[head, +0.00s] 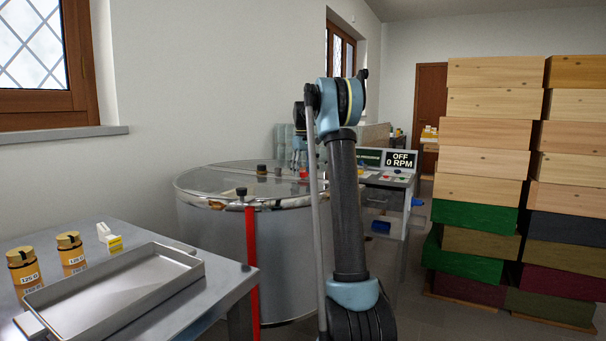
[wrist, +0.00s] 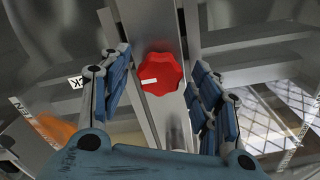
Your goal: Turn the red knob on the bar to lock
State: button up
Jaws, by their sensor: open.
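The red knob (wrist: 160,75) sits on a grey metal bar (wrist: 150,25) in the wrist view. It has a lobed rim and a white mark pointing left. My gripper (wrist: 158,68) is open, with one blue-and-black finger on each side of the knob and visible gaps between. A white label (wrist: 75,83) to the left is partly hidden by the left finger; only "CK" reads. In the head view my gripper (head: 299,158) points down over the tank lid, and a small red spot (head: 303,174) shows below it, probably the knob.
The round steel tank (head: 205,225) has a clear lid. A control panel (head: 400,160) behind reads "OFF 0 RPM". A table with a metal tray (head: 120,280) and two jars stands at front left. Stacked wooden boxes (head: 485,130) fill the right.

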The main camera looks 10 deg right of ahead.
aim_at(303, 172)
notch_tip(303, 172, up, 12)
dwell(0.6)
jog(key=shift+f, duration=0.1)
